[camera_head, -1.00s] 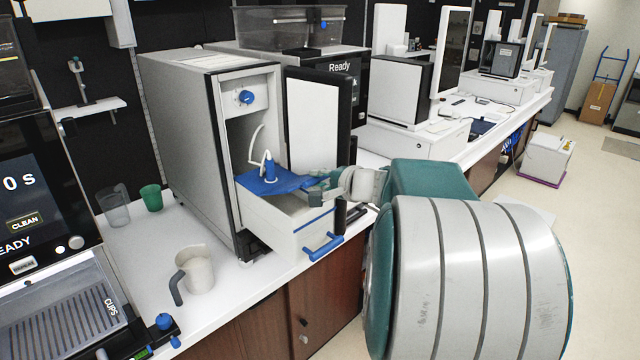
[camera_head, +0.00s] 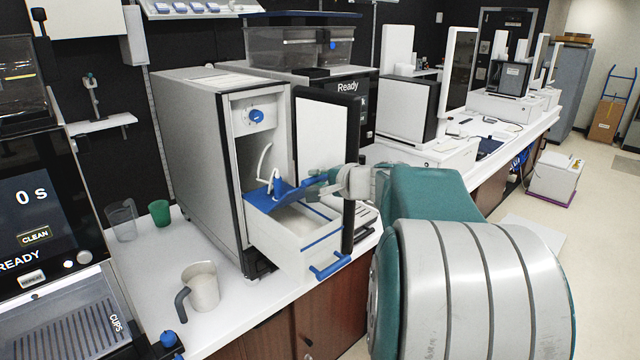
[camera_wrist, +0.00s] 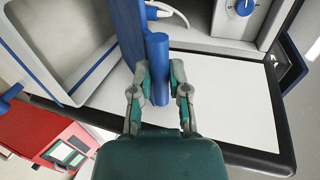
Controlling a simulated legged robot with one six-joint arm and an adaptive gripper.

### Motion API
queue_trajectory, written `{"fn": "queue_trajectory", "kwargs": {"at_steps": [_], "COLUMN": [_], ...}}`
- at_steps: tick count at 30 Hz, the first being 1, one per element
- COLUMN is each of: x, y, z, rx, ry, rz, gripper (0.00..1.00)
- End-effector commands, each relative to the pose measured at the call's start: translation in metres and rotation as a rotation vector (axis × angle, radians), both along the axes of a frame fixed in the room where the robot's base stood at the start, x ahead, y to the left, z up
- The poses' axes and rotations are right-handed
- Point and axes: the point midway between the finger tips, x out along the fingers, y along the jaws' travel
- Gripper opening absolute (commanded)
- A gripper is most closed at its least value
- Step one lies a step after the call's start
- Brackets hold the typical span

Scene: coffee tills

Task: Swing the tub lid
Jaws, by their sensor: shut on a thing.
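The white tub (camera_head: 293,258) is pulled out of the tall grey machine, with a blue handle (camera_head: 330,266) on its front. Its blue lid (camera_head: 262,199) is tilted up, and part of the tub's inside shows. My gripper (camera_head: 325,177) is at the lid's raised right end. In the wrist view, my gripper (camera_wrist: 159,75) is shut on a blue round bar (camera_wrist: 158,55), the lid's grip. The lid (camera_wrist: 130,30) appears there as a blue strip, nearly edge-on, with the open tub (camera_wrist: 62,62) to its left.
The machine's open door (camera_head: 322,130) stands close behind my gripper; its white panel fills the wrist view's right. A white hose (camera_head: 264,160) hangs above the lid. A pitcher (camera_head: 203,286) and green cup (camera_head: 160,212) stand on the counter to the left.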

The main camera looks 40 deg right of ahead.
Motion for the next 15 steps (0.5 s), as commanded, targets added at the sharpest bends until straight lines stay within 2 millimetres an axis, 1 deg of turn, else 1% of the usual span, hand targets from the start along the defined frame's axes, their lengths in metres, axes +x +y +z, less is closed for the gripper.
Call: {"fn": "queue_trajectory", "kwargs": {"at_steps": [3,9,15], "x": [0.010,0.022,0.023], "y": [0.001,0.002,0.002], "z": [0.008,0.018,0.019], "rx": [0.000,-0.001,0.000], "ry": [-0.001,-0.001,-0.001], "rz": [0.002,0.001,0.000], "gripper": [0.00,0.00,0.00]}}
